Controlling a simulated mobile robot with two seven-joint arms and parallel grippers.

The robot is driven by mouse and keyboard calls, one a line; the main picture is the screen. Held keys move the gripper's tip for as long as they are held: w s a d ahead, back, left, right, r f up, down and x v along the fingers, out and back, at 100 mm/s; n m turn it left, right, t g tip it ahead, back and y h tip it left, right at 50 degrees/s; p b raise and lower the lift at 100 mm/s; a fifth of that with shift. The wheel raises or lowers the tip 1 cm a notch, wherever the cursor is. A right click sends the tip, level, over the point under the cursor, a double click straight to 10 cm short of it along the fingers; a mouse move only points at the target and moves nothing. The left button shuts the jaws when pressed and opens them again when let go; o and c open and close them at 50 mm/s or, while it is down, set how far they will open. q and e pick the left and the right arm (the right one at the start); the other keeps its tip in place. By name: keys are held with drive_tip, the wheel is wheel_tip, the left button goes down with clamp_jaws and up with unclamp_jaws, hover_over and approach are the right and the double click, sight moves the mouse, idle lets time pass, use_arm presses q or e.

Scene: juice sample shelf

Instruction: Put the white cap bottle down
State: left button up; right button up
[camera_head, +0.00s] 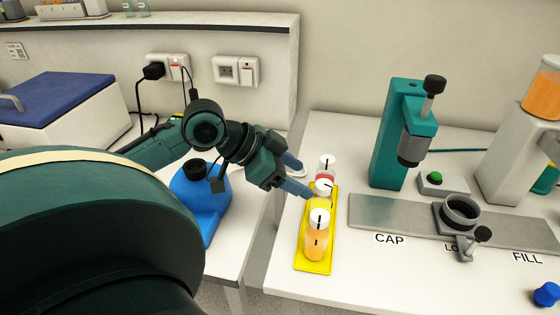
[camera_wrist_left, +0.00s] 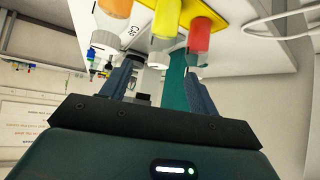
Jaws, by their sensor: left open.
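Three white-capped bottles stand upright in a row on a yellow tray (camera_head: 312,262): red (camera_head: 326,165) at the back, yellow (camera_head: 321,202) in the middle and orange (camera_head: 317,240) in front. My left gripper (camera_head: 306,182) is open, its fingers pointing at the yellow bottle from the left. In the left wrist view the bottles appear upside down. There the yellow bottle (camera_wrist_left: 166,22) lies between the directions of the two fingers (camera_wrist_left: 160,78), with the orange (camera_wrist_left: 116,8) and red (camera_wrist_left: 199,38) bottles to either side. Whether a finger touches it is unclear. My right gripper is out of view.
A teal capping press (camera_head: 402,135) stands behind a grey strip (camera_head: 385,212) marked CAP, right of the tray. A clamp ring (camera_head: 461,212) sits on the strip. A blue container (camera_head: 203,212) stands under my left arm, across a gap between benches. A blue cap (camera_head: 546,293) lies at lower right.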

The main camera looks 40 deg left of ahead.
use_arm(q)
drive_tip(key=shift+v, duration=1.95)
